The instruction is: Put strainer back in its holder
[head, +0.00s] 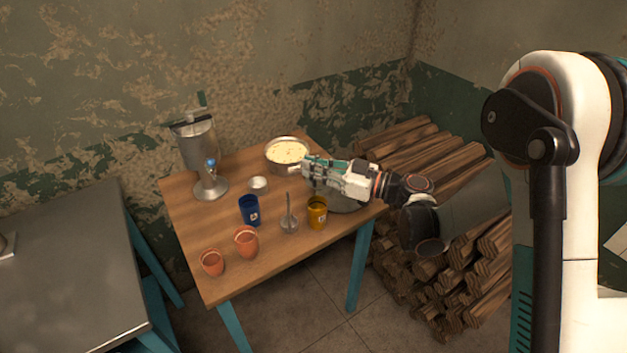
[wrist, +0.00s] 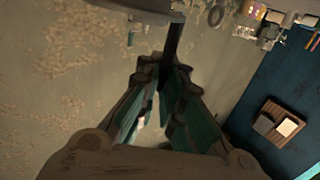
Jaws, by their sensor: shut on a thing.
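My gripper (head: 305,170) reaches in over the table from the right, beside the pot of creamy milk (head: 288,151). In the wrist view its fingers (wrist: 172,70) close on a dark, thin handle (wrist: 172,40), which looks like the strainer's. The strainer's head is not clearly visible; the fingers and arm hide much of it in the head view. A small clear or metal vessel (head: 289,225) with an upright rod stands at the middle front of the table. I cannot tell whether it is the holder.
A yellow mug (head: 317,212) stands just below my gripper, with a blue mug (head: 249,209) and two terracotta cups (head: 246,242) to the left.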

